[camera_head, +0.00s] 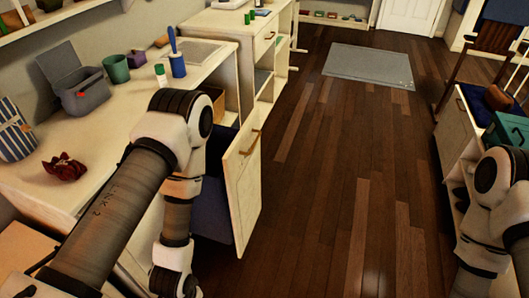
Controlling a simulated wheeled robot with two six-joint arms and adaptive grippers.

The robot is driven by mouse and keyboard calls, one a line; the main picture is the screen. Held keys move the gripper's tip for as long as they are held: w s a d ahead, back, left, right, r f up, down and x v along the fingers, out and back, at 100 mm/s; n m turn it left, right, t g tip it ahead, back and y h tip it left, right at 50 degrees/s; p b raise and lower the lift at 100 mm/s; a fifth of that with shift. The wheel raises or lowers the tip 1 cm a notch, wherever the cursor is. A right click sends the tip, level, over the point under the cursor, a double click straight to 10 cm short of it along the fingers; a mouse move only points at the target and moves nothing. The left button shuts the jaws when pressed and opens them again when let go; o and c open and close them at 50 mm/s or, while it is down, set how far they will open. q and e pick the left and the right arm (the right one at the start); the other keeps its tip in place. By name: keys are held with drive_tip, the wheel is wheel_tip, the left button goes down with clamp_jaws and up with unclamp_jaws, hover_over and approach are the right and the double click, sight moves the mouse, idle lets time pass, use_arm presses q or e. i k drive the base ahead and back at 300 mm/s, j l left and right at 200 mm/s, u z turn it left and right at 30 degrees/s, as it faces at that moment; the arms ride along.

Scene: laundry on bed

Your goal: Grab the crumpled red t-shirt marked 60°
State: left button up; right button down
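My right arm is at the lower right edge. Neither gripper shows in the head view.
A blue-striped item (15,135), a grey open container (75,83), a green cup (117,68) and a blue-handled brush (176,62) stand on the counter. The wooden floor (335,170) is clear to a grey mat (368,66).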

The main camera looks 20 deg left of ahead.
sight(64, 167)
drive_tip(key=u, duration=1.95)
drive_tip(key=i+l, duration=0.1)
drive_tip(key=l, duration=0.35)
